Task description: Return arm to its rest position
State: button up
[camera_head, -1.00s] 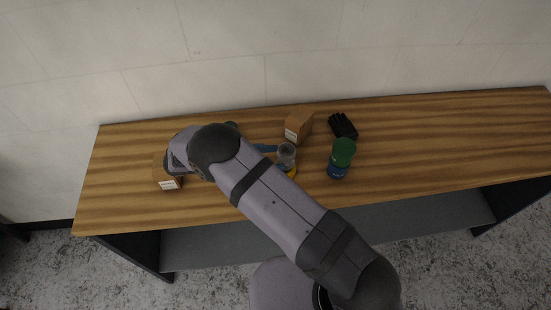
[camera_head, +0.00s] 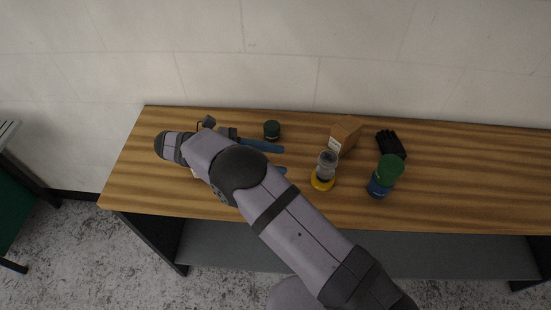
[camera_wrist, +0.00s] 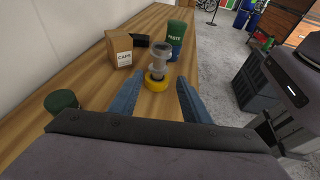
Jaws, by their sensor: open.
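My gripper (camera_head: 285,160) has two blue fingers spread apart above the wooden bench (camera_head: 450,190), empty between them. In the head view it points right, toward a grey spool-shaped part (camera_head: 327,165) standing on a yellow ring (camera_head: 322,183). In the wrist view the open fingers (camera_wrist: 161,78) frame the grey part (camera_wrist: 160,60) and yellow ring (camera_wrist: 156,82), which lie beyond the tips. My arm crosses the bench's left half and hides part of its top.
A cardboard box (camera_head: 345,135), labelled CAPS in the wrist view, black gloves (camera_head: 391,144) and a green-and-blue paste tub (camera_head: 385,175) stand right of the gripper. A dark green jar (camera_head: 271,130) is close behind it. The wall is behind; the bench's right end is clear.

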jog(key=w+d+r+m+g+y+p, duration=0.1)
jog(key=d+r+m+g+y+p, duration=0.3)
jog(key=d, duration=0.8)
jog(key=s+d+f+m+y+b, duration=0.1)
jog(key=s+d+f+m+y, duration=0.1)
jog(key=s+m, duration=0.3)
jog(key=s+d+f+m+t+y+b, duration=0.1)
jog(key=s+d+f+m+y, duration=0.1)
jog(key=s+m+y, duration=0.2)
jog(key=s+d+f+m+y+b, duration=0.2)
jog(key=s+d+f+m+y, duration=0.1)
jog(key=s+m, duration=0.3)
jog(key=shift+s+m+t+y, duration=0.35)
jog(key=shift+s+y, duration=0.25)
jog(key=shift+s, duration=0.3)
